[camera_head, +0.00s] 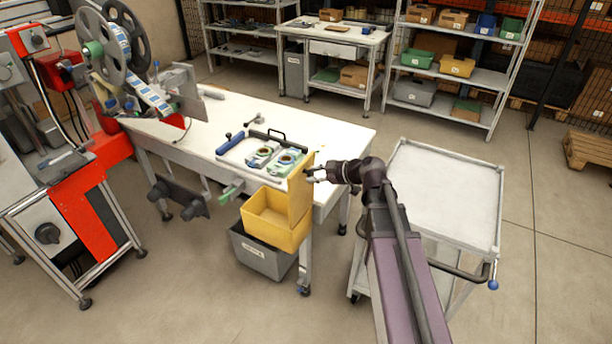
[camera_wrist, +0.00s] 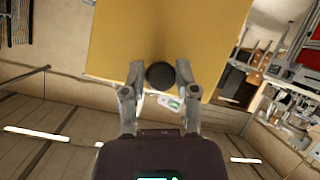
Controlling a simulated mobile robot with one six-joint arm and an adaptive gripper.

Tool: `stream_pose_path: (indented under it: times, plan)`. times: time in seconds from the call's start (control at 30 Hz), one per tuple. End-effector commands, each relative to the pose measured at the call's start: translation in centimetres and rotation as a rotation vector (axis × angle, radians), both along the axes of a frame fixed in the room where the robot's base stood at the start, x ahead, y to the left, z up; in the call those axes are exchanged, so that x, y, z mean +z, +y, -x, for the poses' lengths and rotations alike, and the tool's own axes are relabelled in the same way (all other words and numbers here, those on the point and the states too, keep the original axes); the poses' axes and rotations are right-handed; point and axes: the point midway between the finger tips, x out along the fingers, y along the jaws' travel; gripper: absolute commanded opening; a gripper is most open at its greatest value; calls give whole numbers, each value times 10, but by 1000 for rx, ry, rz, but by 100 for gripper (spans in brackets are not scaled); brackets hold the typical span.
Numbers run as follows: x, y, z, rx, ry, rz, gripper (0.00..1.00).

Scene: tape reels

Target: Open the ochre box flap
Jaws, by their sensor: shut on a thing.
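The ochre box (camera_head: 268,224) hangs or stands at the front of the white workbench, and its inside shows from above. Its ochre flap (camera_head: 299,192) stands about upright along the right side of the box. My gripper (camera_head: 314,174) is at the flap's upper right. In the wrist view the flap (camera_wrist: 165,30) fills the upper middle. A dark round knob (camera_wrist: 160,75) on it sits between the fingertips of my gripper (camera_wrist: 160,78), which is shut on it.
A grey bin (camera_head: 262,258) is below the ochre box. The workbench (camera_head: 345,133) carries a tray with two green-and-white reels (camera_head: 287,160) and a tape machine at left. A white cart (camera_head: 445,195) stands right of my arm.

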Motion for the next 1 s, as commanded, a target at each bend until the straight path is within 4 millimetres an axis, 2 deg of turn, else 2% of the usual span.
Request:
stream_pose_path:
  times: [0.03,0.1,0.67,0.7,0.77,0.8,1.0]
  plan:
    - [-4,-2,7,12,6,7,0]
    - [-5,-6,8,13,7,7,0]
    - [-6,-12,11,14,7,7,0]
    - [-6,-12,11,14,7,7,50]
    - [-6,-13,11,13,6,6,68]
    - [-5,-13,10,12,7,5,73]
    - [-5,-14,8,8,6,3,73]
